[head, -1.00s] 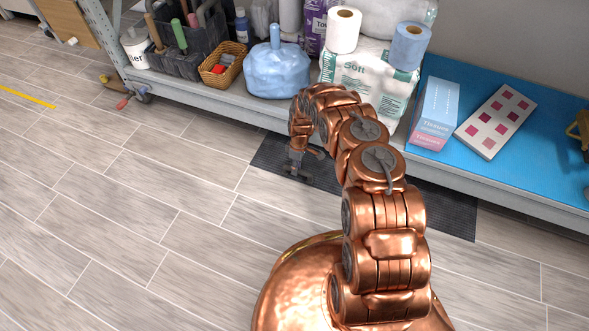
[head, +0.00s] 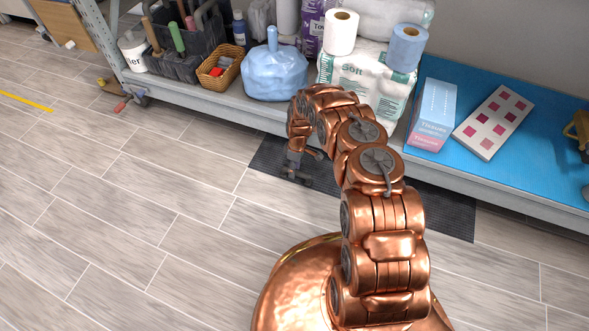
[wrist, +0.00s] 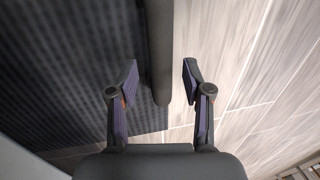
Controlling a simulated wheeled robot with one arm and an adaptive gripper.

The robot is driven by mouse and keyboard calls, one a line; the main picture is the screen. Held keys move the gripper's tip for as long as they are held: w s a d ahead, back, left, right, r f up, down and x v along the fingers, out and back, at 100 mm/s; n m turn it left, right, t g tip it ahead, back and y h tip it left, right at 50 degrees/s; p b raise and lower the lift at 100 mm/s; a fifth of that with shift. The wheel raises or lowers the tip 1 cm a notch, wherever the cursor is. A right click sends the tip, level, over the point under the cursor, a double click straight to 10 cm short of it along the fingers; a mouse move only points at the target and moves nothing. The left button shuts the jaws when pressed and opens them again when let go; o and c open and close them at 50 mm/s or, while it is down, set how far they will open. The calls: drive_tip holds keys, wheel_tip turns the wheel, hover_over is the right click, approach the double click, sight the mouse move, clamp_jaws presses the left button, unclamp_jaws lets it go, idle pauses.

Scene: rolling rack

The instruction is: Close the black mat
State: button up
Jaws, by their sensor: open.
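The black mat (head: 440,205) lies flat on the floor in front of the rack in the head view, partly hidden behind my arm. My gripper (head: 297,178) is low over the mat's left part. In the wrist view, the ribbed mat (wrist: 60,70) fills the left side. A dark, rounded bar or rolled edge (wrist: 159,50) runs along the mat's border, beside the bare floor. My gripper (wrist: 160,82) is open there, with one finger on each side of this bar. I cannot tell whether the fingers touch it.
The rack's lower shelf (head: 500,190) runs behind the mat. It holds a blue bag (head: 275,75), a Soft pack (head: 362,85), a tissue box (head: 433,115) and a basket (head: 215,72). The tiled floor (head: 130,215) at the left is clear.

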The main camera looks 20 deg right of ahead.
wheel_tip(320, 180, up, 11)
drive_tip(key=w+d, duration=0.1)
drive_tip(key=shift+w+d+r, duration=0.15)
drive_tip(key=shift+w+d, duration=0.1)
drive_tip(key=shift+w, duration=0.15)
idle(0.3)
